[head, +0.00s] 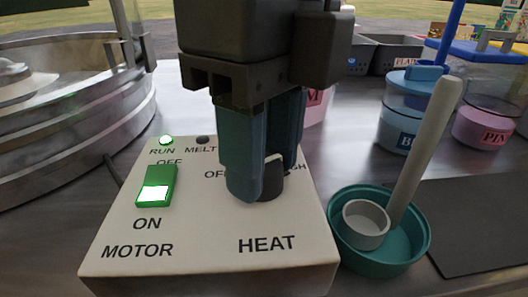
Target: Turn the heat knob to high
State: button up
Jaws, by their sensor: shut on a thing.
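The heat knob (271,186) is black with a pale pointer mark on top. It stands on the cream control box (190,258) above the word HEAT. My gripper (262,190) points down over the box, with its blue-grey fingers shut on the knob. The fingers hide much of the knob and most of the scale lettering. Parts of OFF at the left and HIGH at the right show. The pointer's exact direction cannot be told.
The green motor switch (156,187) and lit RUN lamp (167,140) are left of my gripper; the MELT lamp (203,139) is dark. A metal bowl machine (120,80) stands left. A teal bowl (345,258) with a scoop (425,150) sits close right; lidded tubs (405,110) stand behind.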

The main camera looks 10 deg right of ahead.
aim_at(267, 161)
dwell(0.3)
jog(key=o, duration=1.1)
jog(key=shift+c, duration=0.2)
jog(key=shift+r, duration=0.1)
notch_tip(267, 161, up, 8)
jog(key=shift+w+d+f+p, duration=0.1)
jog(key=shift+f+p, duration=0.1)
jog(key=shift+p, duration=0.75)
